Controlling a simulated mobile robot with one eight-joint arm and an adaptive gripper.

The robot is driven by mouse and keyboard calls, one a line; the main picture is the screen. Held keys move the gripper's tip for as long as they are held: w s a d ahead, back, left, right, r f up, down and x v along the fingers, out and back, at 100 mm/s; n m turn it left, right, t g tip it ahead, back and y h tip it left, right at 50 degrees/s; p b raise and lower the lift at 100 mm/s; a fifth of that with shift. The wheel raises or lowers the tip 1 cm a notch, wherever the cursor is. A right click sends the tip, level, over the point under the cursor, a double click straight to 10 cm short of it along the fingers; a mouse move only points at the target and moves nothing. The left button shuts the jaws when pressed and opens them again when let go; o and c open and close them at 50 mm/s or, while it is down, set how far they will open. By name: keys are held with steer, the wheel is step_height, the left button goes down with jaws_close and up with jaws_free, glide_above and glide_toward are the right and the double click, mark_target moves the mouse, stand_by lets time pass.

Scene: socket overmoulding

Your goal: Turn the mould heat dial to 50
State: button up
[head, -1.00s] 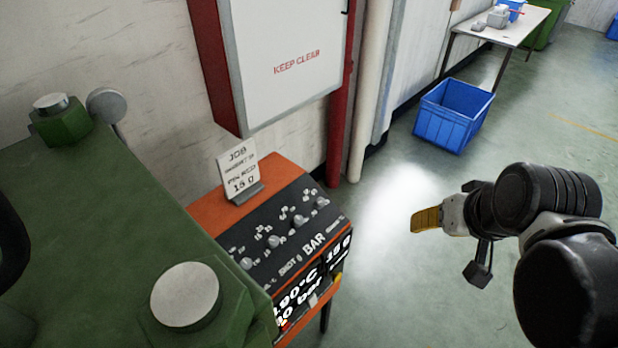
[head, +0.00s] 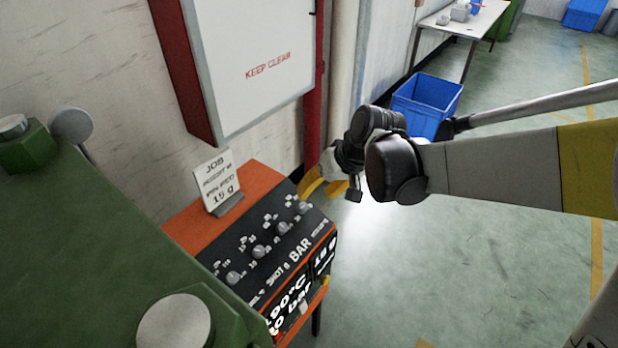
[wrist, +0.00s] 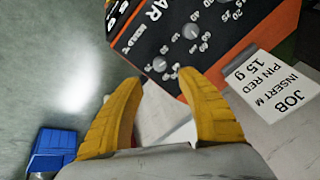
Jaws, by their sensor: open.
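The control box (head: 262,240) has a black sloping panel with a row of grey knobs. The knob at the far right end (head: 304,208) appears to be the mould heat dial; in the wrist view this dial (wrist: 159,64) sits beside small lettering that seems to read MOULD. I cannot read its setting. My gripper (head: 325,187) is by the box's far right corner, its yellow fingers partly hidden by my wrist. In the wrist view, my gripper (wrist: 160,80) is open and empty, with the dial beyond the gap between its fingertips. I see no contact.
A job card (head: 217,178) reading 15 g stands on the box top. A green machine (head: 90,240) fills the left. A red pipe (head: 314,90) and a white KEEP CLEAR cabinet (head: 262,70) are behind. A blue crate (head: 425,100) stands on the floor; floor to the right is clear.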

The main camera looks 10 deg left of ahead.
mark_target(304, 205)
steer(key=b+x, duration=0.3)
steer(key=x, duration=0.6)
steer(key=shift+f, duration=0.1)
jaws_close()
